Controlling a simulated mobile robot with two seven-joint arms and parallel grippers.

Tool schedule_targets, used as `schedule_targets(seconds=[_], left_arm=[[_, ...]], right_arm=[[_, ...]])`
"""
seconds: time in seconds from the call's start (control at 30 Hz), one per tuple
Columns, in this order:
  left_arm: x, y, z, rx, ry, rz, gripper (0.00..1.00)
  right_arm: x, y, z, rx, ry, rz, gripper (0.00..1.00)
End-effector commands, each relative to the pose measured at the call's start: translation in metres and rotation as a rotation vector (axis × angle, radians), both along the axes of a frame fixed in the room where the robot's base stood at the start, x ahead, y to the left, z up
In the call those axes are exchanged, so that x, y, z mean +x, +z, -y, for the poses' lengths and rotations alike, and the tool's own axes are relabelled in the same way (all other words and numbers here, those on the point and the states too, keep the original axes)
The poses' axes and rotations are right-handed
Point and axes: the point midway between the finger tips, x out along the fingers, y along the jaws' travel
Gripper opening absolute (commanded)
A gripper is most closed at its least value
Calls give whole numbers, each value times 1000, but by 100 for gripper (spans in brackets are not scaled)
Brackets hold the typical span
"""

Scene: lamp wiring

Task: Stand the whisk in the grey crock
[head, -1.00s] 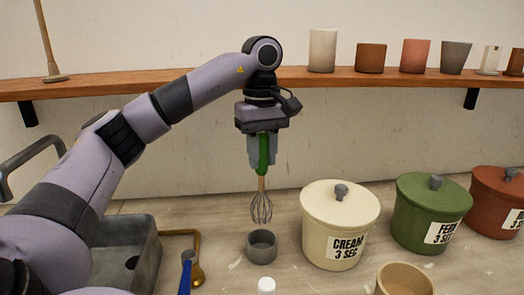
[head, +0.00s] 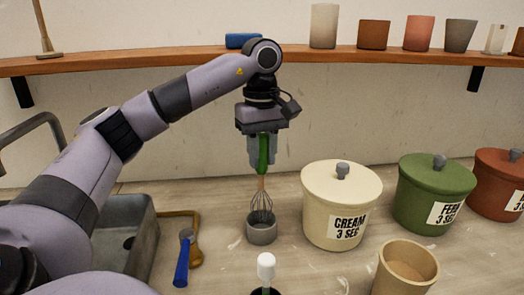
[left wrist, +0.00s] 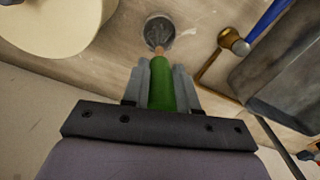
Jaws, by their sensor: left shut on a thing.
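The whisk (head: 261,204) has a green handle, a wooden neck and grey wire loops, and it hangs upright with the loops down. My left gripper (head: 262,163) is shut on its green handle, which also shows in the left wrist view (left wrist: 161,86). The small grey crock (head: 262,235) stands on the worktop directly below. The lower ends of the loops are at the crock's mouth and appear to be just inside it. In the left wrist view the whisk's neck lines up over the crock (left wrist: 170,37). My right gripper is not in view.
A cream lidded canister (head: 332,220) stands close to the right of the crock, with a green canister (head: 428,205) beyond. A tan cup (head: 407,270) and a white-topped object (head: 266,268) are in front. A blue-handled tool (head: 184,262) lies left, near the grey sink (head: 125,240).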

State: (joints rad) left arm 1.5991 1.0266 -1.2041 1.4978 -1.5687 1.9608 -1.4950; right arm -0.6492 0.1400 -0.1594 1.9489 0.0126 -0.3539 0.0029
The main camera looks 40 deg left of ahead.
Motion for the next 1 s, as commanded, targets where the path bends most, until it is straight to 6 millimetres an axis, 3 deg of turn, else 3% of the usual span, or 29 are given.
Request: schedule_targets(seconds=[0.53, 1.0], left_arm=[[0, -35, 0, 0, 1, 0, 0], [0, -37, 0, 0, 1, 1, 0]], right_arm=[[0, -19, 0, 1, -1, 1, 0], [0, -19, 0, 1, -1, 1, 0]])
